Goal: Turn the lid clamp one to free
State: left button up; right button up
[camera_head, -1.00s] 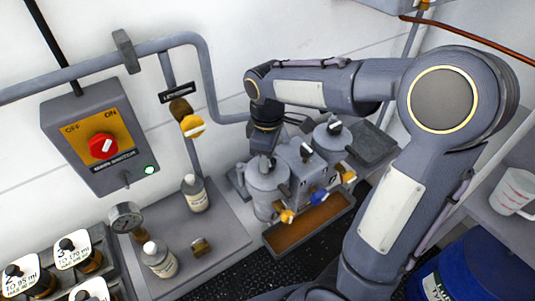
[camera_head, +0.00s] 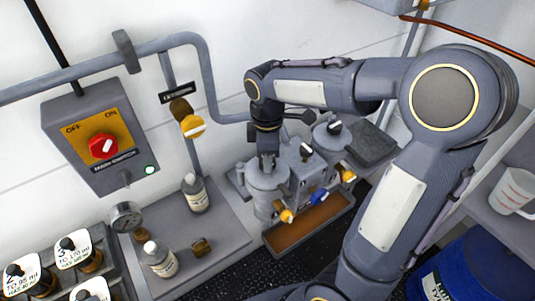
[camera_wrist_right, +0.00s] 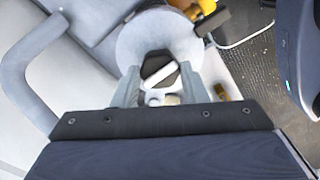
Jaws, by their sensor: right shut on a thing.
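The lid clamp is a black knob with a white bar (camera_wrist_right: 160,72) on top of a round grey lid (camera_wrist_right: 128,45), seen in the right wrist view. In the head view this lid tops the left grey pot (camera_head: 265,200), and the knob is hidden by my gripper. My right gripper (camera_head: 267,167) points down onto the lid from above. In the wrist view its two fingers (camera_wrist_right: 160,88) stand either side of the knob, shut on it. A similar black knob with a white mark (camera_head: 334,128) tops the right pot (camera_head: 330,143). My left gripper is not in view.
A grey box (camera_head: 300,160) stands between the pots. Yellow (camera_head: 287,216) and blue (camera_head: 320,196) valve handles stick out in front, over a brown-filled tray (camera_head: 310,222). Bottles (camera_head: 195,193) stand left on a grey bench. A red switch (camera_head: 103,147) is on the wall.

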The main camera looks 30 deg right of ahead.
jog(key=o, duration=1)
notch_tip(320, 180, up, 8)
jog(key=shift+f, duration=0.1)
jog(key=s+a+f+m+t+y, duration=0.1)
jog(key=s+m+t, duration=0.1)
jog(key=s+m, duration=0.2)
jog(key=s+a+f+m+t+y, duration=0.1)
jog(key=s+f+m, duration=0.1)
jog(key=s+m, duration=0.3)
jog(key=s+a+f+m+t+y, duration=0.1)
jog(key=s+a+f+m+t, duration=0.1)
jog(key=s+m, duration=0.3)
jog(key=shift+s+f+t+y, duration=0.15)
jog(key=shift+s+y, duration=0.05)
jog(key=shift+s, duration=0.5)
jog(key=shift+s+f+t+y, duration=0.1)
jog(key=shift+s+t+y, duration=0.1)
jog(key=shift+s, duration=0.45)
